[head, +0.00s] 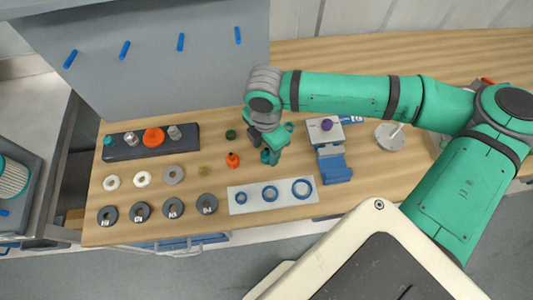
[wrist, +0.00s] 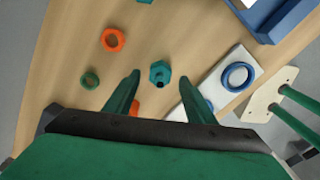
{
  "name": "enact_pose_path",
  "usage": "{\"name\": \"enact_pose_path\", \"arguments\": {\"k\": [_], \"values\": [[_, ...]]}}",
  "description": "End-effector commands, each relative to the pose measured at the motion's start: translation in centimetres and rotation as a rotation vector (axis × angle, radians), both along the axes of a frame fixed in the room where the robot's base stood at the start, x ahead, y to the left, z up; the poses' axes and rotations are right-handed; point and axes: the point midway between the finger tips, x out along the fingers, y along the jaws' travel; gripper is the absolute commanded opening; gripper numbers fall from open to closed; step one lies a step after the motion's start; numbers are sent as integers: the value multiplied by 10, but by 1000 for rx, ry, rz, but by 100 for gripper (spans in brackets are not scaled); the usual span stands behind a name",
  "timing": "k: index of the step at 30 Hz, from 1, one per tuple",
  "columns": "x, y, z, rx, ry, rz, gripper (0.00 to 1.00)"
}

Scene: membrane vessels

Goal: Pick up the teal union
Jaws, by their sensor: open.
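The teal union (wrist: 160,71) is a small piece with a hex collar and a dark round opening, in the middle of the wrist view. My gripper (wrist: 160,79) is open, with one finger on each side of it in that view. I see a gap between the union and each finger; how far below the fingertips it sits I cannot tell. In the head view my gripper (head: 269,153) points down over the wooden table, and the teal union cannot be told apart from the green fingers there.
Near the gripper are an orange ring (wrist: 113,40), a green ring (wrist: 90,80) and an orange fitting (head: 232,160). A white mat with blue rings (head: 240,207) lies in front. A blue-grey vise (head: 335,168) stands right, a dark rack (head: 125,153) left. Part of another teal piece (wrist: 145,1) shows at the top.

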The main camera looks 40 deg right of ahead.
Motion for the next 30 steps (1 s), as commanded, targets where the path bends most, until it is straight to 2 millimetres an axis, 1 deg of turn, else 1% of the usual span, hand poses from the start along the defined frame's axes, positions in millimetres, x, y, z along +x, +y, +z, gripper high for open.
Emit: {"name": "enact_pose_path", "arguments": {"k": [1,3,6,14,17,18,20,30], "values": [[0,0,-7,1,1,1,50],[1,1,-16,1,1,2,50],[1,2,-23,1,-1,4,50],[2,2,-25,1,-2,5,50],[2,2,-25,0,-2,5,28],[2,2,-25,0,-2,5,19],[2,2,-25,0,-1,5,5],[1,1,-24,0,-2,2,4]]}}
